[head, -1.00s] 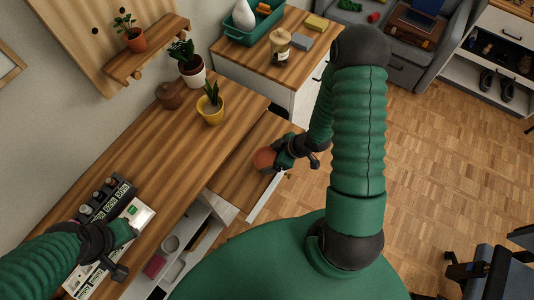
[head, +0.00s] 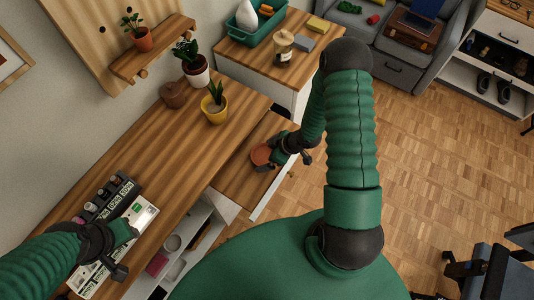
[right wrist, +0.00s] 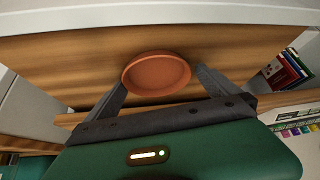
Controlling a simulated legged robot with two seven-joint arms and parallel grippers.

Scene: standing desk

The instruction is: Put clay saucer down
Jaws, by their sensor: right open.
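The clay saucer (head: 261,155) is a round orange-brown dish on the lower wooden surface (head: 228,182) beside the main desktop. In the right wrist view the saucer (right wrist: 157,74) shows its open face and rim, and it appears to rest on the wood. My right gripper (head: 272,157) is open at the saucer, with one finger on each side of it in the wrist view (right wrist: 160,80). Whether a finger touches the rim is unclear. My left gripper (head: 128,229) is over the white panel at the desk's left; its jaws cannot be made out.
A cabinet (head: 262,52) with a teal tray (head: 247,28) is beyond. Books (right wrist: 287,70) show in the wrist view. Wood around the saucer is clear.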

